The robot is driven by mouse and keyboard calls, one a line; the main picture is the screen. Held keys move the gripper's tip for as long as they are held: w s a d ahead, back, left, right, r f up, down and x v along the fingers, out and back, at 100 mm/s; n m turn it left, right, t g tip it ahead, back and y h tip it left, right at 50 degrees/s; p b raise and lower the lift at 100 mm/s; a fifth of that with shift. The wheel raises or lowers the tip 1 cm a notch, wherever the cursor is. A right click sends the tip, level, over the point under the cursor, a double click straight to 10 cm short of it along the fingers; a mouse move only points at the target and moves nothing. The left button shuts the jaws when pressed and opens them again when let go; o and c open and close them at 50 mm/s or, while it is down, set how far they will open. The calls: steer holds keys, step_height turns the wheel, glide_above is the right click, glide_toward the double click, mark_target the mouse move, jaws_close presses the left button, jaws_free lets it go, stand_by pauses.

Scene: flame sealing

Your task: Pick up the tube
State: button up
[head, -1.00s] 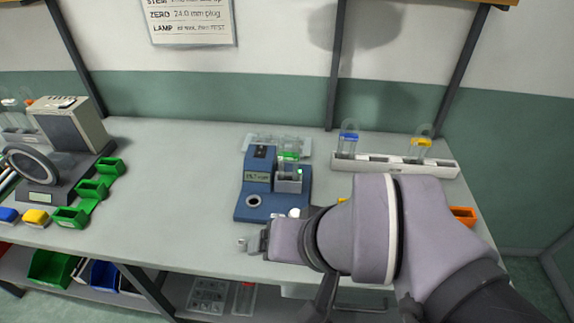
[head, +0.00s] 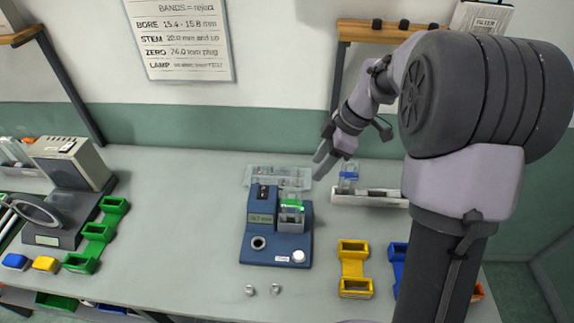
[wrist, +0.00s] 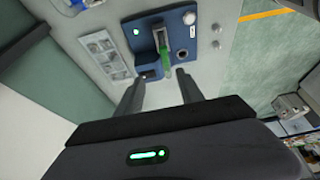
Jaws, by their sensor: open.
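A clear tube with a green band (head: 291,204) stands upright in the holder of a blue gauge device (head: 262,222) on the bench. In the wrist view the green-marked tube (wrist: 166,62) shows in the blue device (wrist: 178,35), ahead of and between my fingers. My gripper (head: 322,160) is open and empty, above and to the right of the tube in the head view. In the wrist view its two fingers (wrist: 159,78) are spread apart, with nothing held. A blue-banded tube (head: 348,174) stands in a white rack (head: 365,197), partly hidden by my arm.
A clear tray (head: 262,178) lies behind the gauge. Yellow bins (head: 354,268) and a blue bin (head: 398,258) are at its right. Green bins (head: 97,233) and a grey machine (head: 70,165) stand at left. Two small metallic pieces (head: 262,290) lie in front.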

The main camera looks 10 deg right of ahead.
mark_target(295, 200)
steer(key=b+x, duration=0.1)
steer(key=x, duration=0.4)
steer(key=b+x, duration=0.1)
steer(key=x, duration=0.5)
steer(key=s+b+x, duration=0.1)
steer(key=x, duration=0.5)
steer(key=shift+a+b, duration=0.1)
steer(key=shift+b, duration=0.3)
steer(key=shift+s, duration=0.1)
jaws_close()
